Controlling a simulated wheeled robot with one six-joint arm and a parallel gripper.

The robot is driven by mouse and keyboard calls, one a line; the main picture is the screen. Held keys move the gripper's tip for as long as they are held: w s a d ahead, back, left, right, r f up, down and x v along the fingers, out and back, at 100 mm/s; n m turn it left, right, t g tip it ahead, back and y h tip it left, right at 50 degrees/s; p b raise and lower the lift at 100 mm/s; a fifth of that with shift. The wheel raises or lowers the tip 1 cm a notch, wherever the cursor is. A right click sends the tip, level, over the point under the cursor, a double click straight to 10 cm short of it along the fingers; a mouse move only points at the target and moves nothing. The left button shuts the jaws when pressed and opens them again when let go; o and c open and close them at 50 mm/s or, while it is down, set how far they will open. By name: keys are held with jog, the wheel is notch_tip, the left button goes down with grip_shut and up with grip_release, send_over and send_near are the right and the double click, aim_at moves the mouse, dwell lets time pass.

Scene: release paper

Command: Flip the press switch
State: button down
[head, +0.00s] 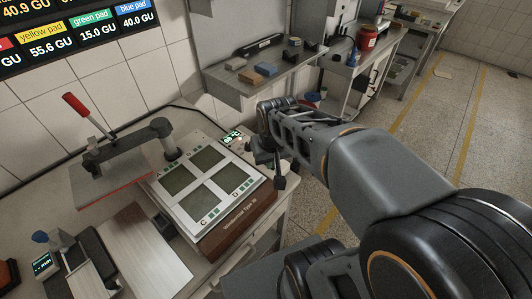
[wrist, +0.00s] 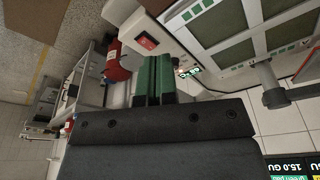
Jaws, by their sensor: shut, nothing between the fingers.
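The press (head: 202,184) stands on the bench in the head view, with four dark square pads in a pale top. Its upper plate (head: 112,185) is swung to the left, under a red-handled lever (head: 78,106). In the wrist view a red rocker switch (wrist: 148,40) sits on the pale press housing (wrist: 172,47), near a lit green display (wrist: 188,71). The switch's position is too small to tell. My gripper (head: 268,168) is over the press's right edge; its shut green fingers (wrist: 154,77) appear just below the switch in the wrist view, with no clear contact. The switch is not discernible in the head view.
A shelf (head: 262,75) with small coloured blocks is on the wall behind. A red canister (head: 367,38) stands on a further bench. A scale (head: 62,262) and a pale board (head: 145,250) lie left of the press. Open floor (head: 425,125) lies to the right.

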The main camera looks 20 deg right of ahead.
jog(key=w+d+m+g, duration=0.1)
jog(key=w+d+m, duration=0.2)
jog(key=w+m, duration=0.3)
jog(key=w+d+f+m+g, duration=0.1)
jog(key=w+d+m, duration=0.1)
jog(key=w+m, duration=0.3)
jog(key=w, duration=0.3)
jog(key=shift+d+f+m+b, duration=0.3)
jog(key=shift+d+m+b, duration=0.1)
jog(key=shift+f, duration=0.15)
notch_tip(320, 180, down, 14)
jog(key=shift+r+p, duration=0.15)
jog(key=shift+p, duration=0.9)
